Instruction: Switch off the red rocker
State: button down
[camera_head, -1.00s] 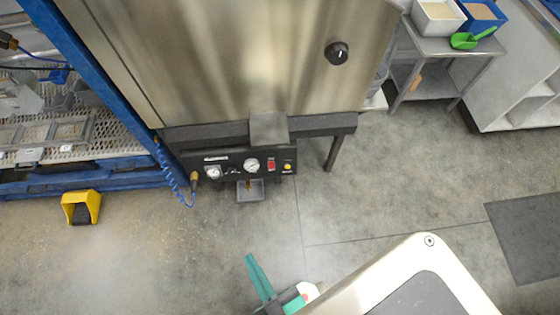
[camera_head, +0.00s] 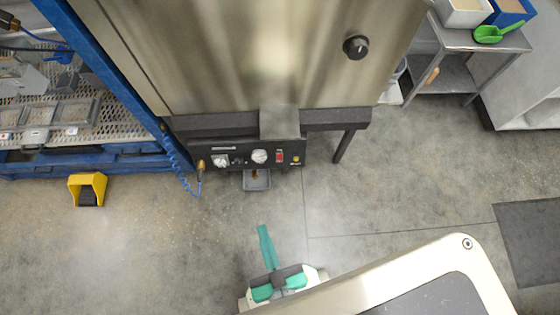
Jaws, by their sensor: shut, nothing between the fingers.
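The red rocker (camera_head: 280,156) is a small red switch on the right part of a black control panel (camera_head: 228,163), low on the front of a steel hopper. A round white gauge is just left of it and a yellow button just right of it. Which way the rocker is tipped is too small to tell. My gripper (camera_head: 264,230) has teal fingers, shut with nothing between them. It is below the panel in the picture, apart from it, with the fingertips pointing up toward the panel.
The steel hopper (camera_head: 240,60) has a black knob (camera_head: 356,47). A small grey tray (camera_head: 257,180) sticks out under the panel. A blue hose (camera_head: 180,170) hangs at its left. A yellow foot pedal (camera_head: 87,189) lies on the floor. Floor between gripper and panel is clear.

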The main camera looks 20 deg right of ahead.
jog(key=w+d+f+m+g, duration=0.2)
jog(key=w+d+f+m, duration=0.2)
jog(key=w+f+m, duration=0.2)
jog(key=w+d+f+m+g+h, duration=0.1)
jog(key=w+d+f+m+g, duration=0.2)
jog(key=w+f, duration=0.8)
jog(key=w+d+f+m+g, duration=0.3)
jog(key=w+d+f+m, duration=0.3)
jog(key=f, duration=0.8)
jog(key=w+m, duration=0.3)
jog(key=m, duration=0.2)
jog(key=shift+w+d+f+h, duration=0.15)
jog(key=shift+d+f+h, duration=0.1)
jog(key=shift+d+h, duration=0.1)
send_near(280, 159)
notch_tip(280, 159, down, 3)
jog(key=shift+w+d+f, duration=0.1)
jog(key=shift+w+f, duration=0.2)
jog(key=shift+w, duration=0.25)
jog(key=shift+w+d+f, duration=0.1)
jog(key=shift+w+f, duration=0.15)
jog(key=shift+w, duration=0.35)
jog(key=shift+w+d+f, duration=0.1)
jog(key=shift+w+f, duration=0.2)
jog(key=shift+w, duration=0.25)
